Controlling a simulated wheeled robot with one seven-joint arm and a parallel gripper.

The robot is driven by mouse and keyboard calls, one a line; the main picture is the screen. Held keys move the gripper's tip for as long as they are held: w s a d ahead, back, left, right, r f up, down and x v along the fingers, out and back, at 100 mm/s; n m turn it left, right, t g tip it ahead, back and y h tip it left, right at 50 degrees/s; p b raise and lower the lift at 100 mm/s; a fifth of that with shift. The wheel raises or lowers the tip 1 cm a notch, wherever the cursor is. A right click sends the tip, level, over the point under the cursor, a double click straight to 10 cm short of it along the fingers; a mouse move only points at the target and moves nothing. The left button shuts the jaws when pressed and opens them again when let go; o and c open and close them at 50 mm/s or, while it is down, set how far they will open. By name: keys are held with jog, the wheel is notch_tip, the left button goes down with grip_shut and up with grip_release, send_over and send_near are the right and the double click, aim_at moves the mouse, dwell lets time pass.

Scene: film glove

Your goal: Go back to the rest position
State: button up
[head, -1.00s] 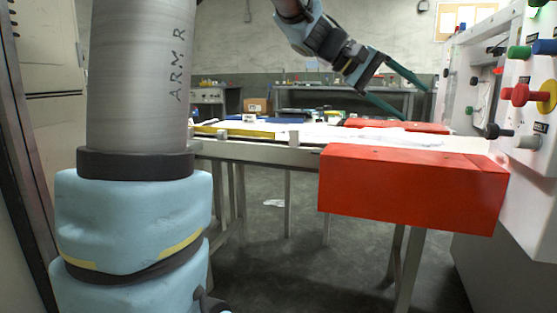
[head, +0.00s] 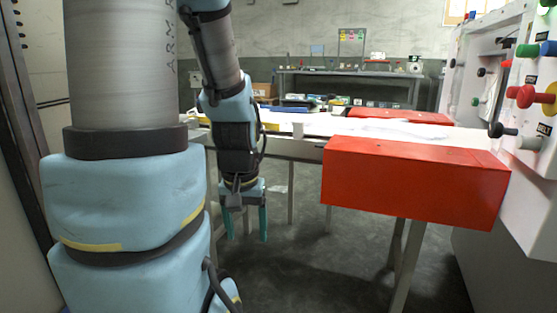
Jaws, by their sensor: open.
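My gripper (head: 243,226) hangs at the end of my arm, left of the middle in the head view. Its two green fingers point down and stand apart, with nothing between them. It is in front of the near edge of the table (head: 312,151), with the fingertips below the tabletop's height, and left of the red box (head: 415,182).
The red box juts out at the table's front right. A white panel with coloured knobs (head: 525,97) stands at the right. A white film or cloth (head: 395,130) lies on the table. Grey floor (head: 300,260) is open below. A workbench (head: 345,75) stands behind.

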notch_tip(320, 180, up, 29)
jog(key=p, duration=2.7)
jog(key=shift+f, duration=0.2)
